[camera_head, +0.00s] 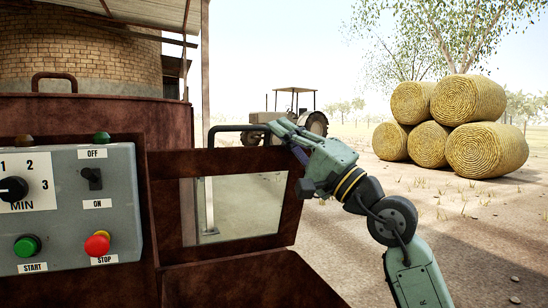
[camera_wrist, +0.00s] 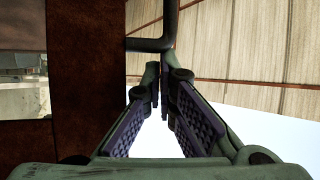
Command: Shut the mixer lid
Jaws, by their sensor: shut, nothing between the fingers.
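The mixer (camera_head: 100,115) is a rusty brown machine at the left in the head view. Its lid (camera_head: 225,162), a brown frame around a clear window, stands raised at the mixer's right side. A dark bar handle (camera_head: 232,128) runs along the lid's top edge. My gripper (camera_head: 273,126) is at the handle's right end. In the wrist view my gripper's fingers (camera_wrist: 163,112) are drawn together with nothing between them, just below the bent handle (camera_wrist: 150,44). The lid's frame (camera_wrist: 88,75) fills the left there. Whether fingers and handle touch is unclear.
A grey control panel (camera_head: 70,225) with a knob, switch and green and red buttons is at the left front. A post (camera_head: 205,60) rises behind the lid. A tractor (camera_head: 295,110) and hay bales (camera_head: 465,125) stand far back. The ground at right is open.

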